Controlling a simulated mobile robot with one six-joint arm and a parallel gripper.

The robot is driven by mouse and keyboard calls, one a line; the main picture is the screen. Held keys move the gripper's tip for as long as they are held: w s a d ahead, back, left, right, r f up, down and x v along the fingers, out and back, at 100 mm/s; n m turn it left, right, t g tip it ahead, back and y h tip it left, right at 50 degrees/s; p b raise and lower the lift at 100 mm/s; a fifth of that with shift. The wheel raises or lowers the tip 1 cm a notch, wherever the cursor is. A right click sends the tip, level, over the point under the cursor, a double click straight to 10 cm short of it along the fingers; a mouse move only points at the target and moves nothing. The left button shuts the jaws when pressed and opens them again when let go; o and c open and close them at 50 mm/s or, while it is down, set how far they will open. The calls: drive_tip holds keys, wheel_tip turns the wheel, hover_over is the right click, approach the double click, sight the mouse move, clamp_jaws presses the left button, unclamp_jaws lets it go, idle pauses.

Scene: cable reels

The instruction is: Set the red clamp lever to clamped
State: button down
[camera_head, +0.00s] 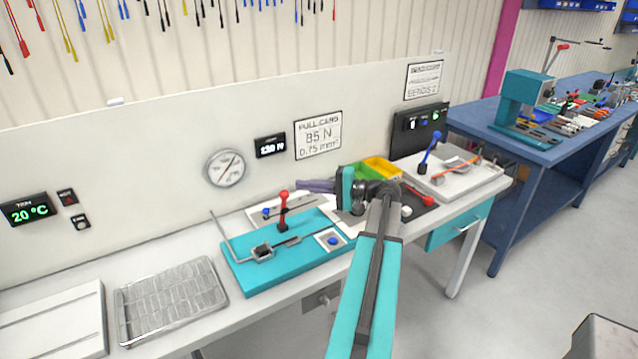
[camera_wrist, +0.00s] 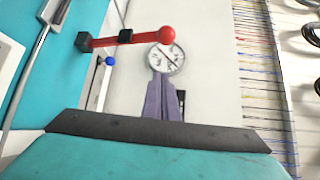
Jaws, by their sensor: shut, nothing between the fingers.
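The red clamp lever (camera_head: 283,208) stands upright on the teal fixture plate (camera_head: 238,263), with a red ball on top and a black collar below it. In the wrist view, the lever (camera_wrist: 132,38) runs sideways from a dark block to its ball, beyond the fingertips. My gripper (camera_head: 301,185) is to the right of the lever ball, with its purple-grey fingers pointing left. The closed fingers also show in the wrist view (camera_wrist: 158,76). They are empty and appear apart from the lever.
A wire tray (camera_head: 170,300) lies left of the plate. A bent metal rod (camera_head: 228,238) rises at the plate's left. A blue lever (camera_head: 430,152) stands on a fixture at right. Green and yellow bins (camera_head: 381,168) are behind my arm. A gauge (camera_head: 226,167) is on the wall.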

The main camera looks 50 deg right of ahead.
sight(283, 209)
drive_tip(key=shift+w+a+p, duration=0.25)
drive_tip(key=shift+a+p, duration=0.5)
drive_tip(key=shift+a, duration=0.35)
drive_tip(key=shift+w+a+p, duration=0.2)
drive_tip(key=shift+a+p, duration=0.5)
drive_tip(key=shift+a, duration=0.4)
